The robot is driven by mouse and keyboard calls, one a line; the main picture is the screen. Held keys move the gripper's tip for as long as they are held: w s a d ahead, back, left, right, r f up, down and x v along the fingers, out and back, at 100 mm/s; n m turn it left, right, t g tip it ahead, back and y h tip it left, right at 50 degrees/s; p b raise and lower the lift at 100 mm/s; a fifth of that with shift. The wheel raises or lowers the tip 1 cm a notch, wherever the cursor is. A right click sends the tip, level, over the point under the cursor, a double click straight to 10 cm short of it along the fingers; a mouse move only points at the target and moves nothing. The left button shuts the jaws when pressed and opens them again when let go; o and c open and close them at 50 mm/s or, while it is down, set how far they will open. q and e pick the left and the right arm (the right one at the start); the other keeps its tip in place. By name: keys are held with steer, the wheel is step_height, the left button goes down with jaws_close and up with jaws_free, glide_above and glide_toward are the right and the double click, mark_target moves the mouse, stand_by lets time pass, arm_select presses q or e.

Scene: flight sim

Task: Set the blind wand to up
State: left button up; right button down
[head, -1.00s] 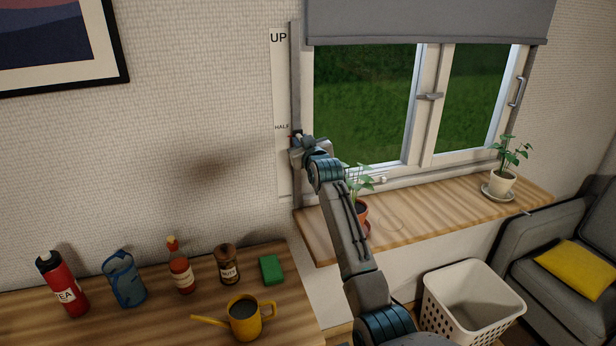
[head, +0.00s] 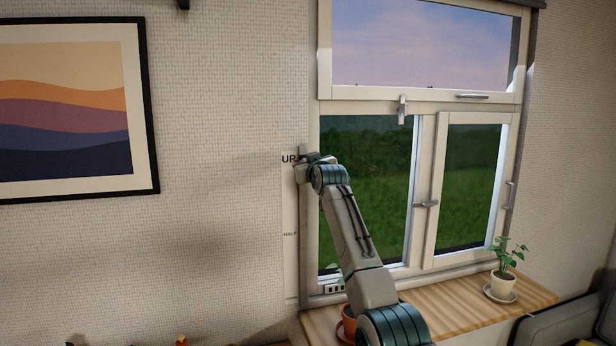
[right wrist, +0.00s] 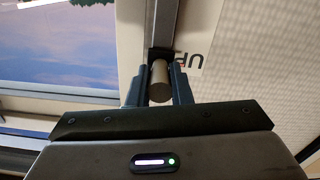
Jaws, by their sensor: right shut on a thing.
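The blind wand's cylindrical knob (right wrist: 159,84) sits on a vertical rail (right wrist: 161,25) at the left side of the window. My right gripper (right wrist: 159,74) is shut on the knob, one finger on each side. In the head view my right gripper (head: 305,161) is level with the UP mark (head: 287,159) on the white scale strip (head: 290,200), above the HALF mark (head: 290,234). The knob is mostly hidden by the gripper there. The grey blind's edge (head: 537,3) shows only at the top right; the window panes are uncovered. My left gripper is not in view.
The window frame (head: 427,150) with its handles is right of the knob. Potted plants (head: 503,285) stand on the wooden sill (head: 460,305) below. A framed picture (head: 70,110) hangs on the wall at the left.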

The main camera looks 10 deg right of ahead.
steer(key=shift+r, duration=0.55)
steer(key=c, duration=1.3)
jaws_free()
steer(key=shift+f, duration=0.1)
steer(key=shift+f, duration=0.15)
steer(key=shift+s+f+b, duration=0.1)
steer(key=shift+s+b, duration=0.35)
steer(key=s+b, duration=0.5)
steer(key=s, duration=0.5)
steer(key=shift+d+r, duration=0.2)
